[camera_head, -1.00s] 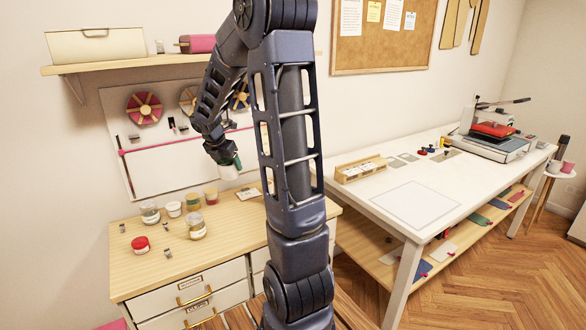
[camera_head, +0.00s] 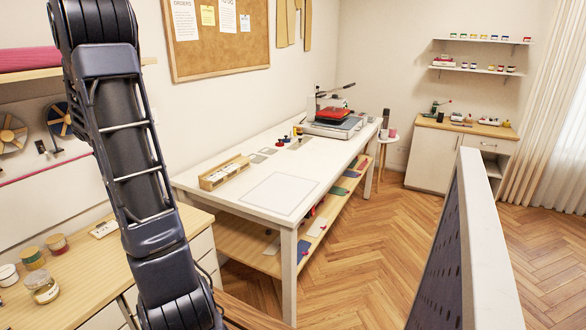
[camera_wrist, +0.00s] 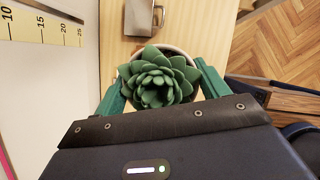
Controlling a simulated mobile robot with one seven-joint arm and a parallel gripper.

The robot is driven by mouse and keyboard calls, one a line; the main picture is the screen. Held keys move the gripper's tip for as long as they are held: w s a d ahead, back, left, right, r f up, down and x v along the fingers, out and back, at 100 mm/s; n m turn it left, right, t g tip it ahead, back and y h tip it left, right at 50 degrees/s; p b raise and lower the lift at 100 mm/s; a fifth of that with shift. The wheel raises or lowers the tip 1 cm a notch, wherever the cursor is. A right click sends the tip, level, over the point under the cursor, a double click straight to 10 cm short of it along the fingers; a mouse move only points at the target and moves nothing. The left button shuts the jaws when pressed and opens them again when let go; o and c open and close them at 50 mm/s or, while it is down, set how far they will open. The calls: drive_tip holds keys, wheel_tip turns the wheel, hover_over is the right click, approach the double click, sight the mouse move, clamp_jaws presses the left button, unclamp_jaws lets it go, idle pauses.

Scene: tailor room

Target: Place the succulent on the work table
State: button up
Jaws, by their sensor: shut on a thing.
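The succulent (camera_wrist: 158,80) is a green rosette in a pale round pot, in the middle of the wrist view. My gripper (camera_wrist: 160,92) is shut on its pot, with a green finger on either side. In the wrist view it is over a wooden surface. The head view shows my arm at the left, but the gripper and succulent are out of that picture. The work table (camera_head: 232,203) is the long white table in the middle of the head view, with a bare square outline on its near part.
A wooden box of cards (camera_head: 226,173) and a heat press (camera_head: 334,122) stand on the work table. A drawer cabinet with jars (camera_head: 40,285) is at the left. A dark perforated panel (camera_head: 450,245) rises at the right. Open floor (camera_head: 375,220) lies between.

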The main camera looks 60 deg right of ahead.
drive_tip(key=s+d+m+g, duration=0.15)
drive_tip(key=s+d, duration=0.35)
drive_tip(key=d, duration=0.8)
drive_tip(key=s+d+m, duration=0.3)
drive_tip(key=s+d, duration=0.2)
drive_tip(key=d, duration=0.8)
drive_tip(key=s+d+m+g, duration=0.1)
drive_tip(key=s+d+m, duration=0.2)
drive_tip(key=s+d, duration=1.55)
drive_tip(key=f, duration=1.8)
drive_tip(key=shift+s+a+f, duration=0.1)
drive_tip(key=shift+s+f, duration=0.1)
drive_tip(key=shift+f, duration=0.15)
drive_tip(key=shift+f, duration=0.1)
drive_tip(key=o, duration=1.2)
drive_tip(key=v, duration=1.2)
drive_tip(key=shift+w, duration=0.3)
